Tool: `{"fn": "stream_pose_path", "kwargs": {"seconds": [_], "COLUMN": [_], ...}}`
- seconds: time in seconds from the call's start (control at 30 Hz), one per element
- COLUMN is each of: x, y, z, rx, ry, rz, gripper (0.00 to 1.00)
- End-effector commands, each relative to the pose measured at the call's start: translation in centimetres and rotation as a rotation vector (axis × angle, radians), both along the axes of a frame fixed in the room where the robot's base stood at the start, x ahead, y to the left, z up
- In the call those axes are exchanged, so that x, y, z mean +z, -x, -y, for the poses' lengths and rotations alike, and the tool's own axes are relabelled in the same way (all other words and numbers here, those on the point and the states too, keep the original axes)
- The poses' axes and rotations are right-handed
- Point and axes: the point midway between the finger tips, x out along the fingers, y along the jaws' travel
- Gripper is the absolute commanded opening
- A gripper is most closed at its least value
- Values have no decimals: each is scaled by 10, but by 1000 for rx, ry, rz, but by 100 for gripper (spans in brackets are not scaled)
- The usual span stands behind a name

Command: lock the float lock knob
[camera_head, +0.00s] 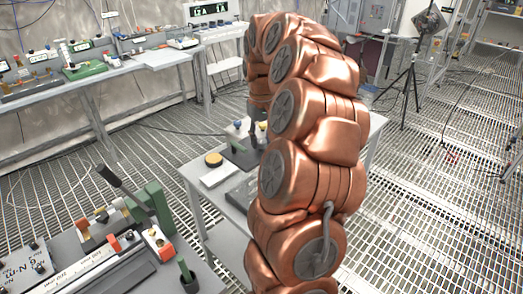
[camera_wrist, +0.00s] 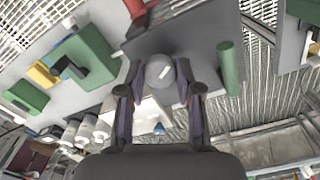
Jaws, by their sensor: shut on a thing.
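A round grey knob (camera_wrist: 159,68) with a small light mark sits between the two fingertips of my gripper (camera_wrist: 160,82) in the wrist view. I take it to be the float lock knob. The fingers lie on either side of it, shut on it. Which way its lock position lies cannot be told. In the head view my gripper (camera_head: 257,132) points down over the middle table, and my copper arm hides much of that area. The knob cannot be made out there.
In the wrist view a green post (camera_wrist: 229,68) stands right of the knob and a green block (camera_wrist: 88,55) lies left. In the head view a yellow-topped round piece (camera_head: 213,159) is on the middle table. A cluttered bench (camera_head: 110,262) stands at front left; a tripod (camera_head: 412,75) stands behind.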

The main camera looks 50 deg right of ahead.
Motion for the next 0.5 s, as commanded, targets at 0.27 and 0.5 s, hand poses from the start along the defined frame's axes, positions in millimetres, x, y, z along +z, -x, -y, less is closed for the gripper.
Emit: {"fn": "stream_pose_path", "kwargs": {"seconds": [0.27, 0.5], "x": [-6, -4], "y": [0, -1], "z": [0, 0], "rx": [-240, -388], "ry": [0, -1], "rz": [0, -1], "gripper": [0, 0]}}
